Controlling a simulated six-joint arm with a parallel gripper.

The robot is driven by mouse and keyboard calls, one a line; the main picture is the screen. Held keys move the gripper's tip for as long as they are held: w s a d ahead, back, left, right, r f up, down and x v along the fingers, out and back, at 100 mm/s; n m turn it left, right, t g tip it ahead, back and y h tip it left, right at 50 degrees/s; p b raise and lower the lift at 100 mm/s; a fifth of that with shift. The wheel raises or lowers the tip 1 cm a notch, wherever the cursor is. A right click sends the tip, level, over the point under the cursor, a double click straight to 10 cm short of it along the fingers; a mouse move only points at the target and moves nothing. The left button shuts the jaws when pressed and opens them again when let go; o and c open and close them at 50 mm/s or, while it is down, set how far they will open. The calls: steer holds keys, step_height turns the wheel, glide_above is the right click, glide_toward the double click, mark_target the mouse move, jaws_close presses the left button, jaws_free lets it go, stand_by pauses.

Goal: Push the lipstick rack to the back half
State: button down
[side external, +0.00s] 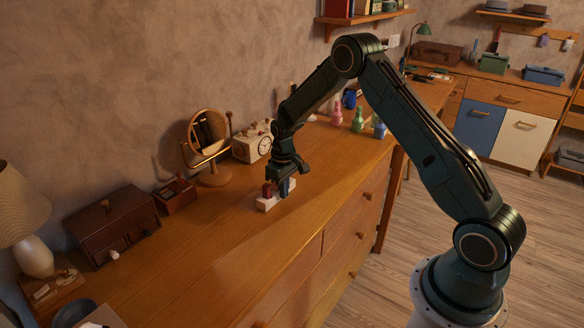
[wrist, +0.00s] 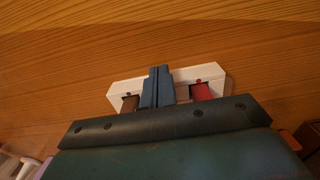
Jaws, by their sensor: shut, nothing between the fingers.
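The lipstick rack (side external: 265,206) is a small white block on the wooden dresser top, below my gripper in the side view. A red lipstick stands out of it there. In the wrist view the white rack (wrist: 125,89) shows behind my fingers, with a dark red lipstick (wrist: 202,91) on the right and a brown one (wrist: 130,103) on the left. My gripper (side external: 286,190) points down at the rack, its blue-grey fingers (wrist: 157,86) shut and empty. The fingers cover the rack's middle; whether they touch it I cannot tell.
On the dresser (side external: 225,265), a clock (side external: 252,143), round mirror (side external: 209,135), small wooden box (side external: 176,194) and brown chest (side external: 112,222) stand along the wall. Coloured bottles (side external: 357,120) stand farther right. Bare wood surrounds the rack towards the front edge.

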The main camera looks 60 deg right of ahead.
steer(key=shift+w, duration=0.15)
steer(key=shift+w, duration=2.35)
steer(key=shift+w, duration=0.2)
steer(key=shift+w, duration=2.15)
steer(key=shift+s, duration=0.1)
steer(key=shift+s, duration=1.45)
steer(key=shift+s+r, duration=1)
steer(key=shift+r, duration=0.25)
steer(key=shift+s+r, duration=1)
steer(key=shift+r, duration=0.25)
